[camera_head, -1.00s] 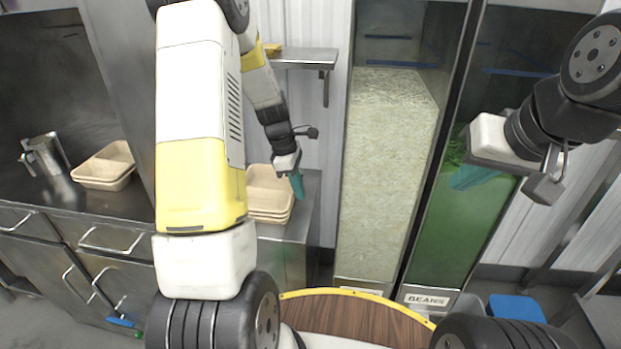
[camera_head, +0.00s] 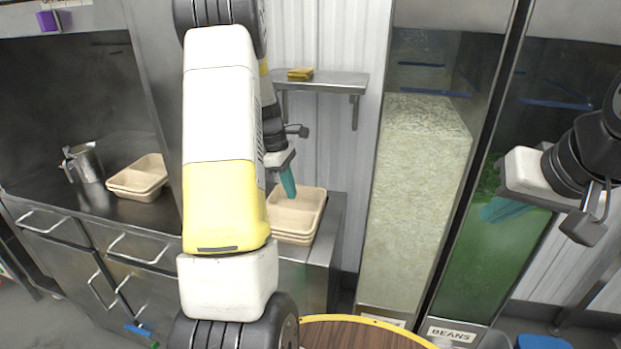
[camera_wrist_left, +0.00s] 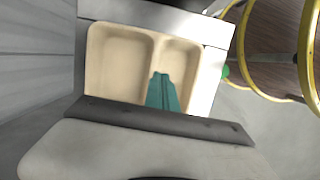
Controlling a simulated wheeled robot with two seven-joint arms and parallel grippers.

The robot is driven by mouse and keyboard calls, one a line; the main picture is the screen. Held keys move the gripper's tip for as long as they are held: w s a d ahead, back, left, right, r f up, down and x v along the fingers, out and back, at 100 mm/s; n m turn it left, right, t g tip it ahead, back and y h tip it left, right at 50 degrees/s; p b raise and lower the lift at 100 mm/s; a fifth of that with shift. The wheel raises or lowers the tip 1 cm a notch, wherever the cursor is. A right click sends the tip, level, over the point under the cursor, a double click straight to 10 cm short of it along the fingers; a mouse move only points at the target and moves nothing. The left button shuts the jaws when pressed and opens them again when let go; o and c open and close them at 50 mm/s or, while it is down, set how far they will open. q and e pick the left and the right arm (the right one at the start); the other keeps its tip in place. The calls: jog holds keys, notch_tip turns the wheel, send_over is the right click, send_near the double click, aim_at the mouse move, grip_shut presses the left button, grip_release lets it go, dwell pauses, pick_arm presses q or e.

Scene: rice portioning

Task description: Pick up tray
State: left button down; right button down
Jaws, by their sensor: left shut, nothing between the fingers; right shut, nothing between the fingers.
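A stack of tan compartment trays (camera_head: 301,222) stands on the steel counter behind my left arm, partly hidden by it. My left gripper (camera_head: 289,190), with teal fingers, is shut and empty, pointing down at the far left part of the stack. In the left wrist view the top tray (camera_wrist_left: 120,62) shows two compartments, and the shut fingers (camera_wrist_left: 162,88) appear over the smaller one. I cannot tell whether they touch it. My right gripper (camera_head: 492,211) is shut and empty, in front of the green beans bin at the right.
Another tan tray stack (camera_head: 140,178) and a metal jug (camera_head: 84,162) stand on the left counter. A tall rice bin (camera_head: 415,200) and a beans bin (camera_head: 452,262) stand right of the trays. A wall shelf (camera_head: 325,82) hangs above the trays.

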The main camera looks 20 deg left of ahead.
aim_at(310, 222)
pick_arm(q)
jog(key=x, duration=0.6)
jog(key=d, duration=0.3)
jog(key=shift+d+f, duration=0.1)
jog(key=shift+f, duration=0.05)
jog(key=shift+w+d, duration=0.1)
jog(key=shift+d, duration=0.3)
jog(key=shift+d, duration=0.1)
jog(key=shift+d, duration=2.4)
